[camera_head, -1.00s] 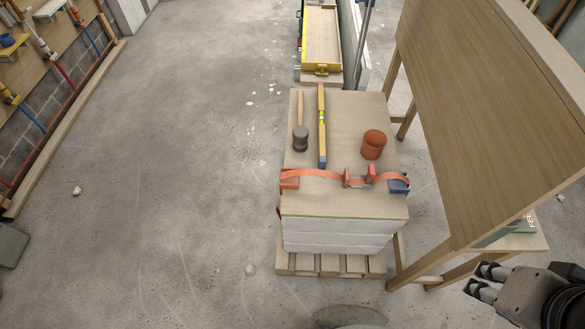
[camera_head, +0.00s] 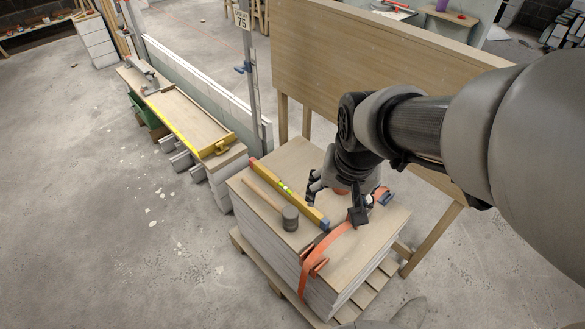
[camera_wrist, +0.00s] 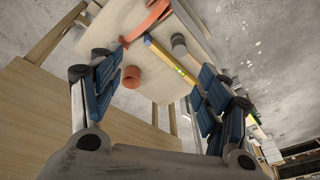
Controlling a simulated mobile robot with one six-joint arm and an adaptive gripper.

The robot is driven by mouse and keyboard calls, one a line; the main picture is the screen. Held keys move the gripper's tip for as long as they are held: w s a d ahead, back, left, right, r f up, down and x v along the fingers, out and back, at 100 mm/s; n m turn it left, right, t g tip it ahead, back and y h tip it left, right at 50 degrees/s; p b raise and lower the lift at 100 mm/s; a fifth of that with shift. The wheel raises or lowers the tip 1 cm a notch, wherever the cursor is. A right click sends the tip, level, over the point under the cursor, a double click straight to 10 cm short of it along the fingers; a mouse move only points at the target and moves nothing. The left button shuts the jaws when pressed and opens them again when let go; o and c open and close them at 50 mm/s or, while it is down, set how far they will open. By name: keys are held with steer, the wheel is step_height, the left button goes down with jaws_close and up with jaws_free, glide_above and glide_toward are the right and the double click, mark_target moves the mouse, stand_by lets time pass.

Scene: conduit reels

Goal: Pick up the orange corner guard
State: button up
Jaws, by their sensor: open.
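The orange corner guard (camera_head: 316,262) sits at the near edge of the board stack in the head view, under the orange strap (camera_head: 335,235). Part of the strap shows at the top of the wrist view (camera_wrist: 140,27); I cannot tell the guard apart there. My gripper (camera_head: 336,200) is open and empty above the stack, up and to the right of the guard in the head view. It mostly hides an orange cup (camera_head: 341,191). In the wrist view the cup (camera_wrist: 131,77) shows between the spread blue-padded fingers (camera_wrist: 155,66), apparently beyond them.
A large tilted wooden board (camera_head: 340,60) stands behind. Floor at the left is clear.

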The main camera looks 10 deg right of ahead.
steer(key=shift+o, duration=1.3)
steer(key=w+f+m+g+p, duration=0.1)
steer(key=w+f, duration=0.4)
steer(key=f, duration=0.1)
steer(key=shift+a+m, duration=0.4)
steer(key=shift+o, duration=0.6)
steer(key=w+f+m+g+p, duration=0.1)
steer(key=w+f, duration=0.3)
steer(key=f, duration=0.7)
steer(key=shift+w+d+m+p, duration=0.15)
steer(key=shift+d+m+p, duration=0.2)
steer(key=shift+m, duration=0.45)
steer(key=m+g+p, duration=0.1)
steer(key=m, duration=0.1)
glide_above(314, 259)
step_height(314, 259, down, 13)
steer(key=f+b, duration=0.1)
steer(key=f, duration=0.3)
steer(key=f+b, duration=0.1)
steer(key=f, duration=0.2)
steer(key=f+b, duration=0.1)
steer(key=f, duration=0.3)
steer(key=shift+a+f, duration=0.3)
steer(key=shift+a, duration=0.1)
steer(key=shift+d+f+b, duration=0.2)
steer(key=shift+f+b, duration=0.35)
steer(key=shift+f, duration=0.8)
steer(key=shift+d+f+b, duration=0.2)
steer(key=shift+f+b, duration=0.3)
steer(key=shift+f, duration=0.85)
